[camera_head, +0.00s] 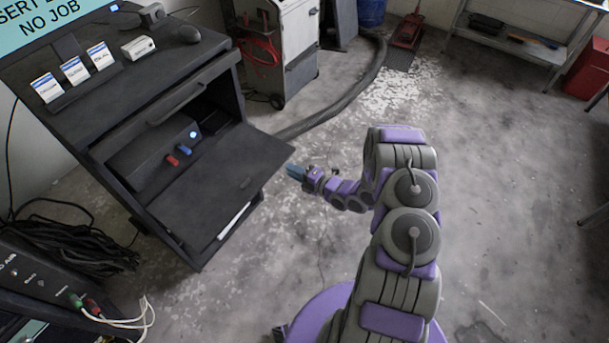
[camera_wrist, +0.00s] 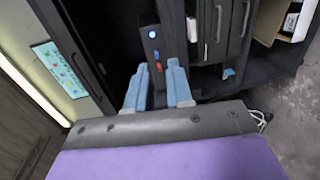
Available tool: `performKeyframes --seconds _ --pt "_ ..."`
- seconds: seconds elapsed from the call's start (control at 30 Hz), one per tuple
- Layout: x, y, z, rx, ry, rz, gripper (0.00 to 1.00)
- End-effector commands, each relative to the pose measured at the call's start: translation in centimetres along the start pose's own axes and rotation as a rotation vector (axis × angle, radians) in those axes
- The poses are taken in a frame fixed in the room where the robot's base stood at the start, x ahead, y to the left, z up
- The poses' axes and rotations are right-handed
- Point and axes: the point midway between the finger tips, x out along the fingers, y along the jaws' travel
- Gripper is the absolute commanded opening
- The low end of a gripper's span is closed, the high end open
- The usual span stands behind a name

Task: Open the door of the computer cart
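The black computer cart (camera_head: 130,85) stands at the left of the head view. Its front door panel (camera_head: 225,165) is folded down and out, so the compartment behind it is exposed. A dark box (camera_head: 150,150) with a red and a blue plug and a lit button sits inside; it also shows in the wrist view (camera_wrist: 152,45). My gripper (camera_head: 293,172) is just off the panel's right edge in the head view and appears apart from it. In the wrist view, its two blue fingers (camera_wrist: 158,66) are spread with nothing between them.
A bar handle (camera_head: 178,101) crosses the cart's upper front. A grey wheeled machine (camera_head: 285,50) stands behind, with a thick hose (camera_head: 345,100) on the floor. Cables (camera_head: 75,240) and another unit (camera_head: 40,275) are at lower left. Floor on the right (camera_head: 510,180) is clear.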

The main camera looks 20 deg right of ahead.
Motion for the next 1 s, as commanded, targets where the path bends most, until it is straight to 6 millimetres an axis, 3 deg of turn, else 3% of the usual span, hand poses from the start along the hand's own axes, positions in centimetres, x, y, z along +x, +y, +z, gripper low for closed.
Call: performKeyframes --seconds 0.1,0.33,1.0 --pt "-2.0 0.0 0.1 0.0 -0.002 -0.002 0.21" --pt "-4.1 -0.1 0.0 -0.001 0.001 -0.003 0.21" --pt "-4.5 -0.1 -0.1 -0.001 0.002 -0.004 0.21"
